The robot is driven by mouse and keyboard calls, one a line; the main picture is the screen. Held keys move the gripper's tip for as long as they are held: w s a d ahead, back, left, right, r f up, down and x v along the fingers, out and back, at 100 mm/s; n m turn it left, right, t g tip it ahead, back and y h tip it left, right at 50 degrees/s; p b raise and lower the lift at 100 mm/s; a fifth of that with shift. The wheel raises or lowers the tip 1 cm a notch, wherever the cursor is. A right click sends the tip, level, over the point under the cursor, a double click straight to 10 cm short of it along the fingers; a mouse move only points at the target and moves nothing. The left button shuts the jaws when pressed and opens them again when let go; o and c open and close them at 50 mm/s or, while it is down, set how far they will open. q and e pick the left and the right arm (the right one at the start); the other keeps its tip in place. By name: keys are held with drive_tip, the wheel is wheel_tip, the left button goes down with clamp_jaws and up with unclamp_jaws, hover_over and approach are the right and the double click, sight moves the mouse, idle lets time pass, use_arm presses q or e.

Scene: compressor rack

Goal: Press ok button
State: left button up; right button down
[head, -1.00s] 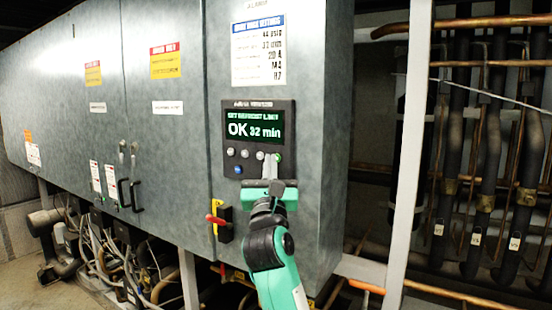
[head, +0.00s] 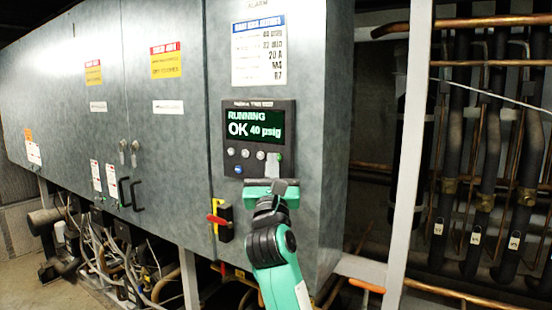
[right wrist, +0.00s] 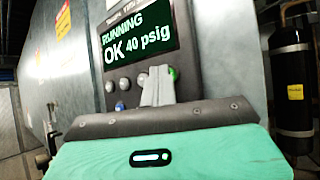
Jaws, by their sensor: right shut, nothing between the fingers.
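The control panel (head: 231,104) is a dark unit on the grey cabinet. Its screen (head: 250,124) reads "RUNNING" and "OK 40 psig", also legible in the right wrist view (right wrist: 138,37). Below it is a row of round buttons, several pale (head: 231,151) and a green one (right wrist: 174,73) at the right end. A blue button (head: 239,169) sits lower left. My right gripper (head: 272,158) is shut and empty, its tips at the right part of the row, just left of the green button. I cannot tell whether they touch the panel. My left gripper is not in view.
A red-handled switch (head: 217,219) on a yellow plate is below the panel, left of my right arm. A pale upright post (head: 408,150) and dark pipes (head: 455,150) stand to the right. Black door handles (head: 136,195) are on the left.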

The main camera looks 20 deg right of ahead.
drive_tip(key=shift+s+a, duration=0.1)
drive_tip(key=shift+a, duration=0.05)
drive_tip(key=shift+s+a, duration=0.4)
drive_tip(key=shift+a, duration=0.05)
idle(0.3)
drive_tip(key=s+a, duration=0.1)
drive_tip(key=a, duration=0.1)
drive_tip(key=s+a, duration=0.2)
drive_tip(key=shift+p, duration=0.3)
idle(0.6)
